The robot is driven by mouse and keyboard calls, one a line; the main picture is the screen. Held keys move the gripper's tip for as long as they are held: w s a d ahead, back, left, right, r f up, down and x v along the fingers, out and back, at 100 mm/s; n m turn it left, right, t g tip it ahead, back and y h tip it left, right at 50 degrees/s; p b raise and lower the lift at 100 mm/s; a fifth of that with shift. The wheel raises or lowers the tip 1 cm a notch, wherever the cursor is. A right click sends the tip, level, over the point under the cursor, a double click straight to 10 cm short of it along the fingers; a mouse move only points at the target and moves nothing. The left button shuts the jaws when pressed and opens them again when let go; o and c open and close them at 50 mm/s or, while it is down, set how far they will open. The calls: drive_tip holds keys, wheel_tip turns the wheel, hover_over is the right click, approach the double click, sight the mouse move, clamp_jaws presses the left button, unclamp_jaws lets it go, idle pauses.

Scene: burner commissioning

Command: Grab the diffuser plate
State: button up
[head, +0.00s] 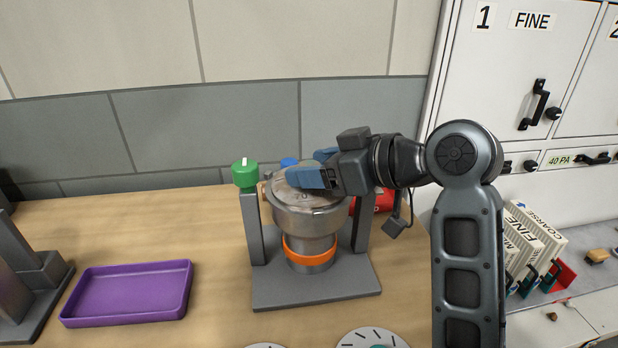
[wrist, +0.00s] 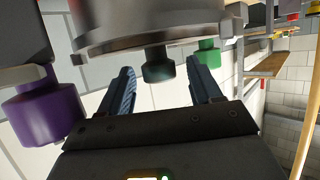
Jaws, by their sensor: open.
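A round metal burner body (head: 309,222) with an orange band sits in a grey stand (head: 300,288). Its top looks like a pale metal disc, which may be the diffuser plate; I cannot tell for sure, as my gripper partly covers it. My gripper (head: 302,168) is open, its blue fingers level over the top of the burner. In the wrist view, a grey round metal rim (wrist: 150,32) fills the top. A small dark knob (wrist: 158,66) shows in the gap between the open fingers (wrist: 158,82), which do not visibly close on it.
A green knob (head: 244,173) tops the stand's left post; a blue knob (head: 289,161) is behind. A purple knob (wrist: 42,115) is close left in the wrist view. An empty purple tray (head: 128,292) lies left. Cabinets (head: 520,70) and labelled boxes (head: 535,245) stand right.

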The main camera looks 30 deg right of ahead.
drive_tip(key=shift+w+a+f, duration=0.3)
drive_tip(key=shift+w, duration=0.3)
drive_tip(key=shift+c, duration=0.3)
drive_tip(key=c, duration=1.1)
drive_tip(key=shift+r, duration=0.1)
